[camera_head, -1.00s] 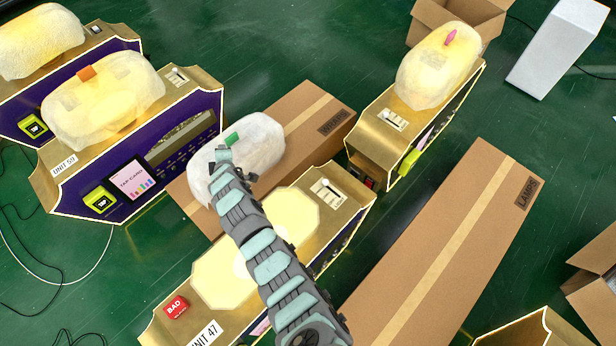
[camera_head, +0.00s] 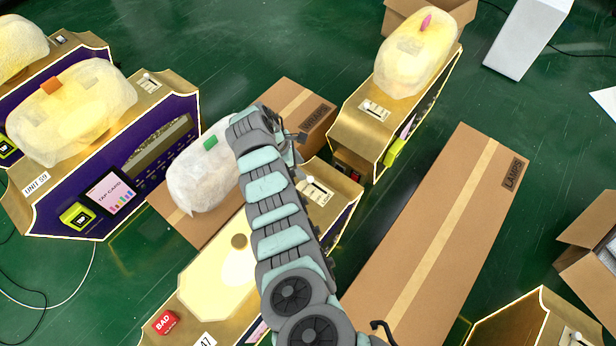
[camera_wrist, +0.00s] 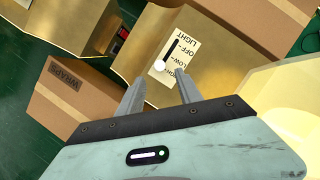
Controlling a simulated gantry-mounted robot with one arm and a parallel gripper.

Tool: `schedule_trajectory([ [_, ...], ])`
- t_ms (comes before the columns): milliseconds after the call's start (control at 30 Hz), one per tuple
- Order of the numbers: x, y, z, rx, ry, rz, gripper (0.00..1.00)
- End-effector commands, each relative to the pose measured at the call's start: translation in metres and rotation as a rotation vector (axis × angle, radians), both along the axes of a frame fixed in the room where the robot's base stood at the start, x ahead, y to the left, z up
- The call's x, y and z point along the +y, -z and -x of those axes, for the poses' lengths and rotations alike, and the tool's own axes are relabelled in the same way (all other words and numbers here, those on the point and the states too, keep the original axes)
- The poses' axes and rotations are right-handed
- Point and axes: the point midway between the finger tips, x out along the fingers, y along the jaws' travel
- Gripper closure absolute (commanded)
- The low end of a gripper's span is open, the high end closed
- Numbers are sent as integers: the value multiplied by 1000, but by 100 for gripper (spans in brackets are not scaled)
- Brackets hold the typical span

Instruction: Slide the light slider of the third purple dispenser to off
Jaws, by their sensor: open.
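The gold-topped dispenser marked 47 (camera_head: 190,290) has a purple side and a glowing pale panel (camera_head: 205,275). Its light slider plate (camera_head: 318,190) is at its far end, partly covered by my arm in the head view. In the wrist view the white slider knob (camera_wrist: 159,66) sits at the near end of a dark slot, beside printed OFF, LOW and LIGHT labels. The slot's other end lies nearer OFF. My gripper (camera_wrist: 158,82) is open, its fingertips apart on the near side of the knob, nothing between them. Whether they touch the plate cannot be told.
The purple UNIT 59 dispenser (camera_head: 115,165) stands at left, another behind it. A gold dispenser (camera_head: 355,130) stands upper right. A wrapped white bundle (camera_head: 195,180) lies beside the arm near the WRAPS box (camera_head: 295,100). The LAMPS box (camera_head: 440,240) lies right.

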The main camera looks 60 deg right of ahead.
Motion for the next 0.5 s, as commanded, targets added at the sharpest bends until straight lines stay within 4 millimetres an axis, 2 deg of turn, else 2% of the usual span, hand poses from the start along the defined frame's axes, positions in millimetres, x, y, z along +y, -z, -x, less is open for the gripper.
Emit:
schedule_trajectory([
  [33,-2,13,4,1,2,-1,58],
  [300,-12,60,21,1,3,-2,58],
  [500,-15,69,24,-1,0,2,58],
])
